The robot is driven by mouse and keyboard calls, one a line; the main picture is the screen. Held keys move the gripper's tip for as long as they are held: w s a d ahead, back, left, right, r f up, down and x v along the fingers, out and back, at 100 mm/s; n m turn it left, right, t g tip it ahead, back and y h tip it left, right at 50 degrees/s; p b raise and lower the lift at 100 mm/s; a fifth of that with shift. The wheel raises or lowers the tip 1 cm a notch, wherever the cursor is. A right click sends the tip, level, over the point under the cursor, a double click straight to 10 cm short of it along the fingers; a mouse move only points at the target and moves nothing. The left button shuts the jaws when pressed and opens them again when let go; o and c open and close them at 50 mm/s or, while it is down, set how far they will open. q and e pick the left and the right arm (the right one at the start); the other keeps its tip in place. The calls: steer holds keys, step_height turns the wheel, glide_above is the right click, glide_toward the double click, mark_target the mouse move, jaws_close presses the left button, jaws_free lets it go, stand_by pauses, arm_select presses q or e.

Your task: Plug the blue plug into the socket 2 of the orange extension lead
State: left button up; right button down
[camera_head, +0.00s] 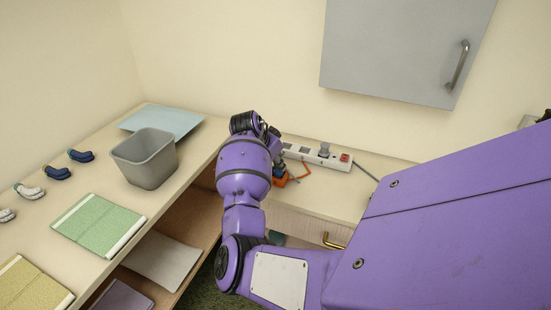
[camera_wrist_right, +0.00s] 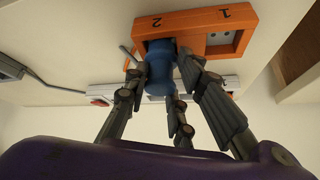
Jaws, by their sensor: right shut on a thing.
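The orange extension lead (camera_wrist_right: 225,28) is at the top of the right wrist view, with sockets marked 1 and 2. Socket 1 is bare. The blue plug (camera_wrist_right: 160,66) is between the fingers of my right gripper (camera_wrist_right: 162,78), which is shut on it. The plug covers socket 2, end against or very close to the orange face; I cannot tell how deep it sits. In the head view, my purple right arm hides most of the gripper, and only a little of the orange lead (camera_head: 280,182) shows beside it. My left gripper is not in view.
A white power strip (camera_head: 335,161) with a grey plug (camera_head: 324,149) and red switch lies behind, near the wall. A grey bin (camera_head: 146,160), green book (camera_head: 98,225) and several small items are on the left counter. A grey cabinet (camera_head: 400,50) hangs above.

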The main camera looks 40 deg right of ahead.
steer(key=shift+f, duration=0.45)
steer(key=c, duration=1.4)
jaws_free()
steer(key=v, duration=1.2)
